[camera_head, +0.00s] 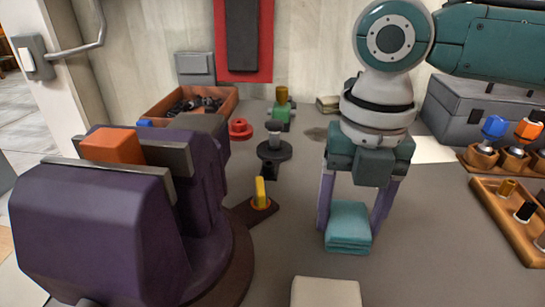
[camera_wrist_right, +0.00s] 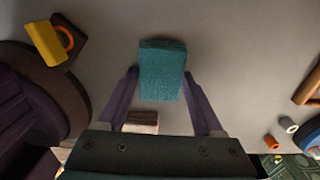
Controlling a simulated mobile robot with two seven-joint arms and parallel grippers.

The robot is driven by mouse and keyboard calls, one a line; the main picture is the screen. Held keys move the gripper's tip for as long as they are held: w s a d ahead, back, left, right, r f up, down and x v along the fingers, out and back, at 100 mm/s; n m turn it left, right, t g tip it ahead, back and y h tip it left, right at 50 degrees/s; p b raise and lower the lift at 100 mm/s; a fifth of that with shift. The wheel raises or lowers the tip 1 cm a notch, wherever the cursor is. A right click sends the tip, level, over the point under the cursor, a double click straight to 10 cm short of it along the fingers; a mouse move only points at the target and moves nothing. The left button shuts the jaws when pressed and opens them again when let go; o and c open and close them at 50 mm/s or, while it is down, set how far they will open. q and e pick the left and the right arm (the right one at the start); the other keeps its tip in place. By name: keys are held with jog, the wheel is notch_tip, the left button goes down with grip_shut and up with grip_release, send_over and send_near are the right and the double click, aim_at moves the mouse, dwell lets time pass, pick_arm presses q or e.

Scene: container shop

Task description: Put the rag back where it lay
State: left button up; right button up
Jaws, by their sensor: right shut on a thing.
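The rag (camera_head: 348,226) is a folded teal cloth in layers. My right gripper (camera_head: 348,222) points down with one finger on each side of the rag, shut on it. In the right wrist view the rag (camera_wrist_right: 162,70) sits between the two purple fingertips (camera_wrist_right: 162,85). I cannot tell whether its underside touches the bench or hangs just above it. My left gripper is not in view.
A purple vise (camera_head: 95,225) holding an orange block (camera_head: 112,146) fills the left. A pale block (camera_head: 325,292) lies at the front. A wooden tray (camera_head: 505,225) stands right, a toolbox (camera_head: 470,110) behind it. Grey bench (camera_head: 290,225) is bare left of the rag.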

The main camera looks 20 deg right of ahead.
aim_at(349, 220)
jog(key=o, duration=1.5)
jog(key=shift+f, duration=0.1)
jog(key=shift+c, duration=0.2)
notch_tip(349, 220, up, 12)
jog(key=p, duration=0.1)
jog(key=shift+r, duration=0.2)
